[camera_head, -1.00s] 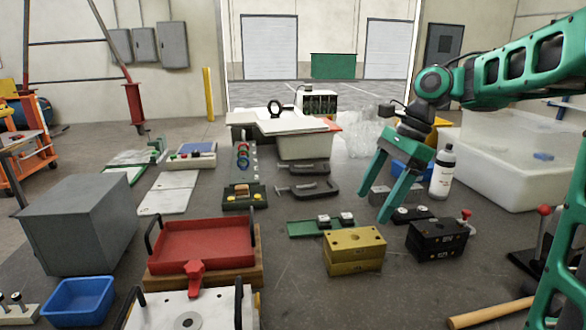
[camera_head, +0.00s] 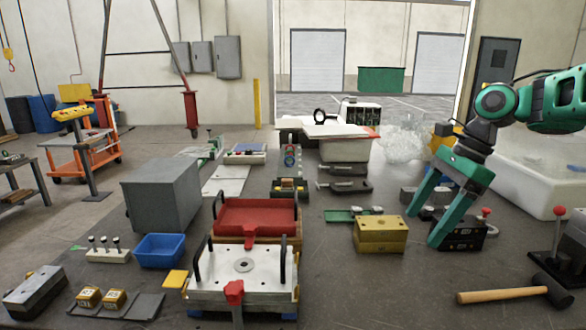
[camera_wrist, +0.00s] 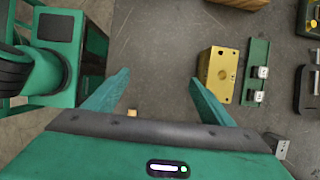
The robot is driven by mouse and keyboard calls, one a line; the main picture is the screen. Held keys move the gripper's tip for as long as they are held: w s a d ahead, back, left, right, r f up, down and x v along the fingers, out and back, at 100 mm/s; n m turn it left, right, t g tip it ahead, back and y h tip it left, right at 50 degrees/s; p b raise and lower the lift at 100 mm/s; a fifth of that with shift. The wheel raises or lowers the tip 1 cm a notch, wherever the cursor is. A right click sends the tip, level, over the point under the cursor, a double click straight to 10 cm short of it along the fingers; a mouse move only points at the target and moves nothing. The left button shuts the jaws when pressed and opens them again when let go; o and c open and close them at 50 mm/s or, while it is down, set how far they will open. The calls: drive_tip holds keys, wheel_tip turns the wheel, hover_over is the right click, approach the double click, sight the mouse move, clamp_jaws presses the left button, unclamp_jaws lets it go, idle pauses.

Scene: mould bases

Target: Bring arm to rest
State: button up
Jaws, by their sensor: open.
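My gripper (camera_head: 421,228) is open and empty, with its two green fingers spread and pointing down, at the right of the head view. It appears in front of part of the black block (camera_head: 462,240) there. The gold mould block (camera_head: 380,236) sits on the table just left of the fingers. In the wrist view my gripper (camera_wrist: 160,78) has nothing between its fingertips but grey floor or table surface. The gold block (camera_wrist: 217,75) lies beyond the right finger there, apart from it.
A mallet (camera_head: 515,295) and a red-knobbed clamp (camera_head: 556,250) lie at right. A white plate with handles (camera_head: 243,268), a red tray (camera_head: 257,217), a blue bin (camera_head: 160,250) and a grey box (camera_head: 162,195) stand left. The table's front middle is clear.

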drive_tip(key=s+d+f+n+h, duration=0.1)
drive_tip(key=s+d+f+n, duration=0.3)
drive_tip(key=s, duration=0.4)
drive_tip(key=s+d+f+n+h, duration=0.1)
drive_tip(key=s+d+f+n, duration=0.2)
drive_tip(key=s, duration=0.6)
drive_tip(key=s+d+f+n+h, duration=0.2)
drive_tip(key=s+d+f+n, duration=0.2)
drive_tip(key=s, duration=0.4)
drive_tip(key=shift+s+d+f+n, duration=0.25)
drive_tip(key=shift+d+f, duration=0.3)
drive_tip(key=shift+d, duration=0.45)
drive_tip(key=shift+w+f, duration=0.25)
drive_tip(key=shift+w, duration=0.4)
